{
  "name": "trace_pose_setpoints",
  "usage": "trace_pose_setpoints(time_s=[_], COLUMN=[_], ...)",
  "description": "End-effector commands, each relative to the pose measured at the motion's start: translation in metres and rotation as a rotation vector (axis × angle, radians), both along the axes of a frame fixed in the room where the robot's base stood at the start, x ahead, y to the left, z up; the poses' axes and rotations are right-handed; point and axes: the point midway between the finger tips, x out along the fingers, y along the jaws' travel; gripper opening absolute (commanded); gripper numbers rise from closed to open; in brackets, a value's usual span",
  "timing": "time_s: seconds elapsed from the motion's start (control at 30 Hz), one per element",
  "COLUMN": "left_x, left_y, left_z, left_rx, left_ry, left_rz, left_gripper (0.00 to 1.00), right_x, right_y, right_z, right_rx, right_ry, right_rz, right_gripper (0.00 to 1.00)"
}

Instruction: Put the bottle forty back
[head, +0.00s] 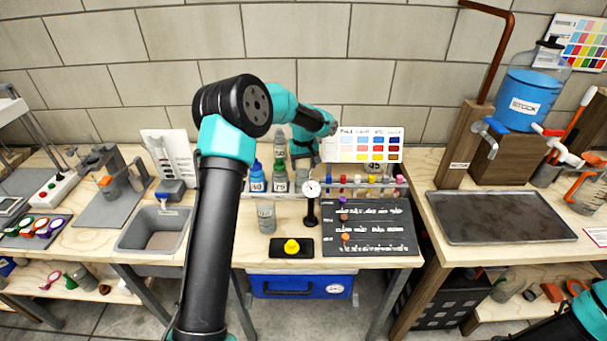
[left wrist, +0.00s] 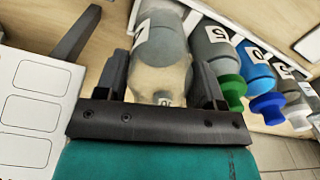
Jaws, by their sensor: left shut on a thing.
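My left gripper (head: 302,158) is at the back of the middle bench. In the left wrist view the gripper (left wrist: 160,88) is shut on a grey bottle (left wrist: 163,45), with one finger on each side. This bottle has a pale, see-through end and a white label; I cannot read its number surely. Beside it stand a green-capped bottle (left wrist: 225,70) and a blue-capped bottle (left wrist: 258,78). In the head view the blue-capped bottle (head: 257,175) and green-capped bottle (head: 280,177) stand left of the gripper. My right gripper is out of view.
A grey container (head: 266,216) stands nearer the bench front, behind a yellow button (head: 291,247). A round gauge (head: 312,188) on a post and a dark board (head: 370,230) are to the right. A colour chart (head: 370,146) stands behind. A sink (head: 158,228) is left.

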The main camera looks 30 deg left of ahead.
Motion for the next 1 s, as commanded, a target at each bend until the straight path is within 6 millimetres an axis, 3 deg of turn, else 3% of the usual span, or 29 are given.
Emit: trace_pose_setpoints(time_s=[0.3, 0.77, 0.8, 0.87, 1.0], left_x=[0.000, 0.000, 0.000, 0.000, 0.000], left_y=[0.000, 0.000, 0.000, 0.000, 0.000], left_z=[-0.043, -0.048, -0.048, -0.048, -0.048], left_rx=[-0.001, -0.001, 0.000, 0.000, -0.001], left_ry=[0.002, 0.001, 0.001, 0.001, 0.001], left_rz=[0.000, 0.000, 0.000, 0.000, 0.000], left_gripper=[0.25, 0.25, 0.66, 0.72, 0.73], right_x=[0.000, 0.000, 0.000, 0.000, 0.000], right_y=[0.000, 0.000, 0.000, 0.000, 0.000], right_z=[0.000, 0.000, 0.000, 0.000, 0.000], right_rx=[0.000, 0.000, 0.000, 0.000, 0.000], right_ry=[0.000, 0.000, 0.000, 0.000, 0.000], right_rz=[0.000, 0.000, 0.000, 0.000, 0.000], right_gripper=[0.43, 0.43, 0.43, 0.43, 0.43])
